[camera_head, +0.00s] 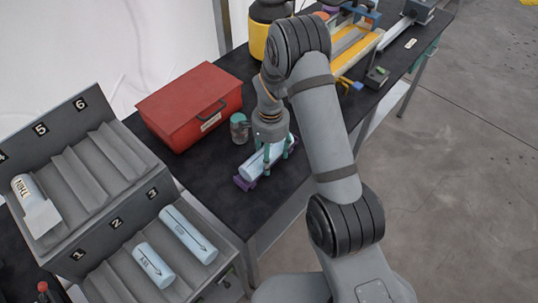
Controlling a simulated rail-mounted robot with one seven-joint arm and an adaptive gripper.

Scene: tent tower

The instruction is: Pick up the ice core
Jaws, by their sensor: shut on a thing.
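A light blue ice core (257,166) with a dark arrow lies on a purple cradle (244,184) on the black bench top. My gripper (267,161) points down over this core, with its teal fingers shut around its middle. The gripper hides part of the core. I cannot tell whether the core is lifted off the cradle. Two more light blue cores, one at the front (153,265) and one behind it (188,235), lie in the lower rack. A white-wrapped core (35,205) labelled "THIN" lies in the upper rack.
A grey numbered rack (92,160) stands at the left. A red toolbox (190,105) and a small teal-lidded jar (239,129) stand close to the gripper. A yellow container (259,38) and a yellow-railed device (352,47) are at the back. Bare bench lies left of the cradle.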

